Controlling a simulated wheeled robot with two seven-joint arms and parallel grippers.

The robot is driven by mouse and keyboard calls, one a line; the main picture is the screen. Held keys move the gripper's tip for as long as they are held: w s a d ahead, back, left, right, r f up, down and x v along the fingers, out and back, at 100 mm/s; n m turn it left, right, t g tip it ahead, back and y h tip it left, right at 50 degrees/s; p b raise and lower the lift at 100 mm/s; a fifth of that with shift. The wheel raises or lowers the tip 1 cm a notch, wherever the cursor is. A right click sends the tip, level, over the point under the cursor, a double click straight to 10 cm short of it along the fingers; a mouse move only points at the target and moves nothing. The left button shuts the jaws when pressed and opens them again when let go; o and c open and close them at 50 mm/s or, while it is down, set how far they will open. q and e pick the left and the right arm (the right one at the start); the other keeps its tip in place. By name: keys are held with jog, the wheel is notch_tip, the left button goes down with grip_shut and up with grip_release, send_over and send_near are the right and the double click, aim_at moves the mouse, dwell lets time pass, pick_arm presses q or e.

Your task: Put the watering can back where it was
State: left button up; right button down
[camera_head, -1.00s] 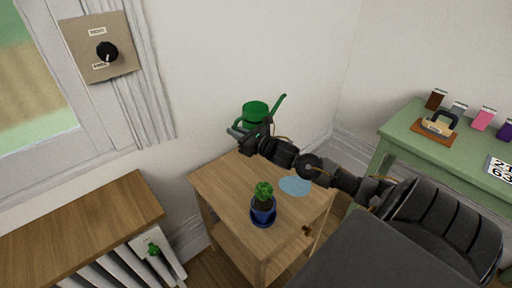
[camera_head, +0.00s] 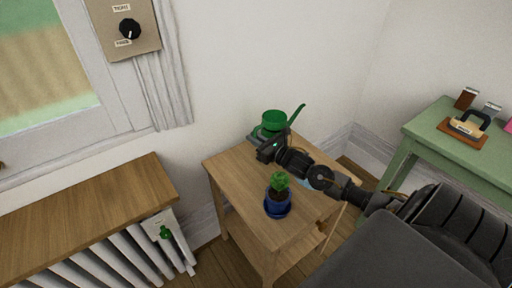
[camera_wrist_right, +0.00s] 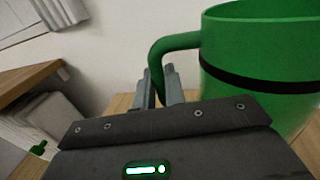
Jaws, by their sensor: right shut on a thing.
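The green watering can (camera_head: 272,124) is at the far edge of the small wooden table (camera_head: 235,170), its spout pointing up to the right. My right gripper (camera_head: 264,148) is shut on the can's handle. In the right wrist view, the fingers (camera_wrist_right: 160,88) close around the lower part of the green handle, left of the can's body (camera_wrist_right: 265,50), which has a black band. The can looks upright. Its base is hidden, so I cannot tell whether it touches the table. A light blue round patch (camera_head: 305,183) on the tabletop is partly hidden by my right arm. My left gripper is out of view.
A small plant in a blue pot (camera_head: 278,205) stands on the table near its front, close to my right arm. A radiator with a wooden top (camera_head: 85,215) is at left. A green table (camera_head: 425,135) with stamps is at right. The wall is close behind the can.

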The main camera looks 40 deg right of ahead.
jog(key=shift+f, duration=1.75)
pick_arm(q)
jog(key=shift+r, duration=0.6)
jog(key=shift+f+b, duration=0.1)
jog(key=shift+b, duration=0.2)
pick_arm(e)
jog(key=shift+f, duration=0.1)
jog(key=c, duration=1.5)
grip_release()
jog(key=shift+o, duration=0.2)
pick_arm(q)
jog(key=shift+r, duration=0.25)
